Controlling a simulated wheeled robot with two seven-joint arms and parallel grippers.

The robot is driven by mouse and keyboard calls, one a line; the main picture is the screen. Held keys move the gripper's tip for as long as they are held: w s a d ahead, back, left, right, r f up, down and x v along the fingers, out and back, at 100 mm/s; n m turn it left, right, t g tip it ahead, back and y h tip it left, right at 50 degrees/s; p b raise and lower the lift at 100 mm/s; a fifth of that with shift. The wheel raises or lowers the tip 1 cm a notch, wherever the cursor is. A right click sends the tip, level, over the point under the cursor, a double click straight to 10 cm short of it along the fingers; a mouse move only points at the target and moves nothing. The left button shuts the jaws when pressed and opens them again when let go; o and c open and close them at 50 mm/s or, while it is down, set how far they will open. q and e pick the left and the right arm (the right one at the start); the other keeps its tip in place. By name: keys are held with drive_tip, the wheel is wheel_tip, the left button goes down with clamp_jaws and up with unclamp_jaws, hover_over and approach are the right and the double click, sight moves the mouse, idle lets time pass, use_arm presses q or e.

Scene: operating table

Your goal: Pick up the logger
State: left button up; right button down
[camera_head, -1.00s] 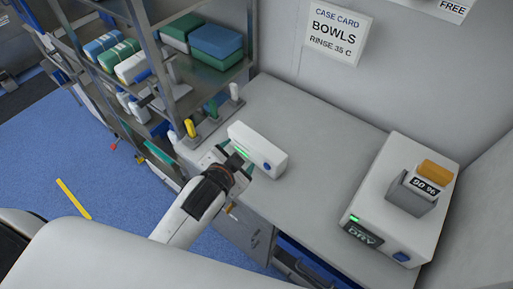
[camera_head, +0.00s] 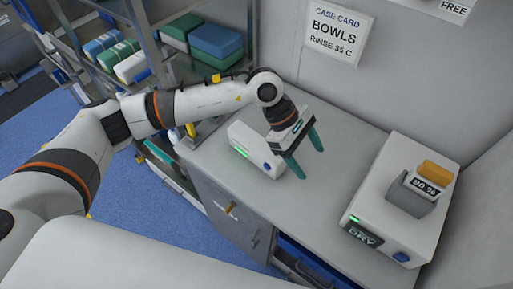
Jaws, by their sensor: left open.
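My left gripper (camera_head: 308,155) is open and empty, with two teal fingers spread above the counter. It is just right of a white box with a green light (camera_head: 246,148), and partly overlaps it in the picture. No item is plainly labelled as a logger. The likeliest is the small orange-topped unit (camera_head: 436,172) with a "90 %" display, set at a grey holder (camera_head: 405,198) on the white DRY machine (camera_head: 385,232) at the right. My gripper is well left of it, apart from it. My right gripper is not in view.
The grey counter (camera_head: 345,180) is bare between the white box and the DRY machine. A metal rack (camera_head: 165,70) with green, blue and white packs stands at the left. A wall card (camera_head: 338,30) reads BOWLS. A drawer (camera_head: 300,262) is below the counter.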

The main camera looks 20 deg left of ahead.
sight(256, 141)
use_arm(q)
drive_tip(key=w+a+y, duration=0.2)
drive_tip(key=a, duration=0.2)
drive_tip(key=w+a+t+y, duration=0.1)
drive_tip(key=w+a+y, duration=0.1)
drive_tip(key=a, duration=0.3)
drive_tip(key=w+a+m+y, duration=0.1)
drive_tip(key=w+a+y, duration=0.1)
drive_tip(key=a+y, duration=0.1)
drive_tip(key=shift+a+f+t, duration=0.2)
drive_tip(key=shift+a+t, duration=0.1)
drive_tip(key=shift+a, duration=0.55)
wheel_tip(256, 141, down, 6)
drive_tip(key=p, duration=0.3)
drive_tip(key=shift+a, duration=0.15)
drive_tip(key=f+p, duration=0.3)
drive_tip(key=f, duration=0.2)
drive_tip(key=shift+w+f, duration=0.1)
drive_tip(key=shift+w, duration=0.1)
drive_tip(key=shift+f, duration=0.25)
drive_tip(key=c, duration=1.1)
